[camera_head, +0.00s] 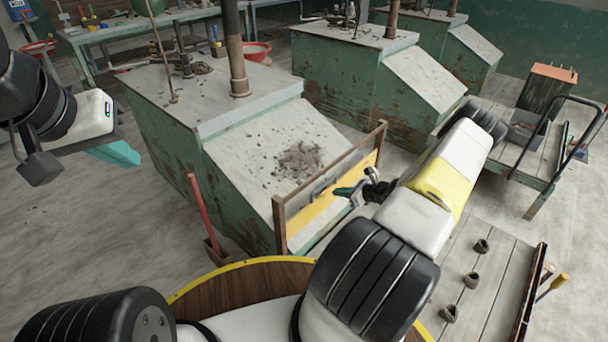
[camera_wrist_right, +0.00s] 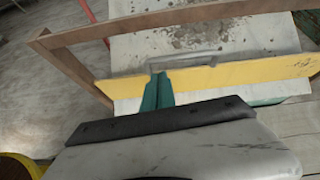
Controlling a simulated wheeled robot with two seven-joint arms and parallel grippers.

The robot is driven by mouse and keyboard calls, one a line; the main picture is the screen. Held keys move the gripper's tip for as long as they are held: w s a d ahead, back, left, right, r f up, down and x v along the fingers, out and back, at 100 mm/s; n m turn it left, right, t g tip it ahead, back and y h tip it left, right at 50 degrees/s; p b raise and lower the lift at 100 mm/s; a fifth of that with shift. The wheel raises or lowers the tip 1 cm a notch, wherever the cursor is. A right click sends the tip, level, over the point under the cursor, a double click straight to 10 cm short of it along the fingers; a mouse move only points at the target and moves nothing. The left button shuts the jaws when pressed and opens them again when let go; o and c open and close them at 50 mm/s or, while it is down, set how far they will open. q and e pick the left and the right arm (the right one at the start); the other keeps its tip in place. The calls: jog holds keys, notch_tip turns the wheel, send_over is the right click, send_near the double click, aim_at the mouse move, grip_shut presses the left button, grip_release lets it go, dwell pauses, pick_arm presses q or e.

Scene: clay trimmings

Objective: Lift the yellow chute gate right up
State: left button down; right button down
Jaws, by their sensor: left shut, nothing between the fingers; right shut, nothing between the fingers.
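The yellow chute gate (camera_head: 305,217) spans a brown wooden frame (camera_head: 279,226) at the low end of a sloped chute. In the right wrist view the gate (camera_wrist_right: 235,79) lies below the top bar, with a gap between them, and a pale strip shows under it. A grey bar handle (camera_wrist_right: 185,60) is on the gate. My right gripper (camera_head: 345,191) is shut and empty, its teal fingertips (camera_wrist_right: 157,78) in front of the gate by the handle; I cannot tell whether they touch. My left gripper (camera_head: 122,154) is shut and empty, left of the green chute box.
Clay trimmings (camera_head: 300,160) lie on the chute slope (camera_head: 245,150). A red-handled tool (camera_head: 200,210) stands left of the frame. A plank table (camera_head: 495,285) with small clay pieces is at right, and a cart (camera_head: 520,160) stands behind it. Open floor lies at left.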

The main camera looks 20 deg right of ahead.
jog(key=w+a+f+m, duration=0.1)
jog(key=w+a+f, duration=0.3)
jog(key=w+f, duration=0.3)
dwell(0.4)
jog(key=shift+w+d, duration=0.1)
jog(key=shift+w+r, duration=0.1)
jog(key=shift+r, duration=2.2)
jog(key=shift+r, duration=0.1)
